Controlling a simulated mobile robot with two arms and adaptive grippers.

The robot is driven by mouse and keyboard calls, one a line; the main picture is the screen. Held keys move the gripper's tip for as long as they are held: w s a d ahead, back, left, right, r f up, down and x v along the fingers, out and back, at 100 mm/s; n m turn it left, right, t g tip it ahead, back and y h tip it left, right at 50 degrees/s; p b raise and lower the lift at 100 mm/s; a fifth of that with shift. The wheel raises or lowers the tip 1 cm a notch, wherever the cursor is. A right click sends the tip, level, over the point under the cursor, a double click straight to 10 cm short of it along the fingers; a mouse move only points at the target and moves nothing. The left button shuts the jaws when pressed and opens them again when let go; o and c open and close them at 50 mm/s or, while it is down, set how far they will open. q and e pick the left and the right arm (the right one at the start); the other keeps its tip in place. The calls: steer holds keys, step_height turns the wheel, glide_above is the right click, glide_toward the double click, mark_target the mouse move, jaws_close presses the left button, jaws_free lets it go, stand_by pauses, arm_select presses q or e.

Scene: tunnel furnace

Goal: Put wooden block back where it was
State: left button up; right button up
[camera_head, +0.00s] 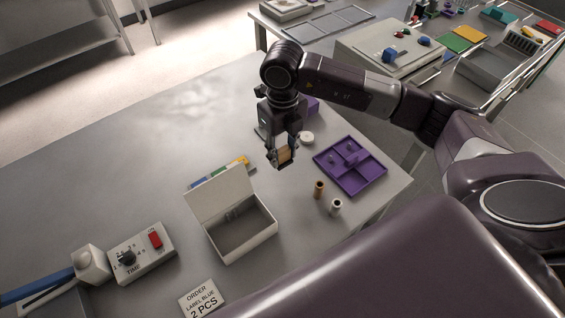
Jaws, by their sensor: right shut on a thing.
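The wooden block (284,155) is a small light-brown piece held between the fingers of my right gripper (282,158). The gripper points down over the table, up and right of an open white box (236,226). It is shut on the block, and its fingers hide part of the block. I cannot tell for sure whether the block touches the table. My left gripper is not in view.
A purple divided tray (350,166) lies right of the gripper. A brown peg (318,189) and a white peg (336,207) stand near it. A timer box (142,252) and an order card (202,299) lie front left. The table's far left is clear.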

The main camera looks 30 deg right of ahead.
step_height(320, 180, down, 3)
steer(key=shift+r, duration=0.15)
step_height(320, 180, down, 3)
steer(key=shift+f+p, duration=0.2)
steer(key=shift+p, duration=0.5)
steer(key=shift+f, duration=0.2)
steer(key=shift+f+b, duration=0.2)
steer(key=shift+b, duration=0.1)
steer(key=o, duration=1)
steer(key=shift+r, duration=0.1)
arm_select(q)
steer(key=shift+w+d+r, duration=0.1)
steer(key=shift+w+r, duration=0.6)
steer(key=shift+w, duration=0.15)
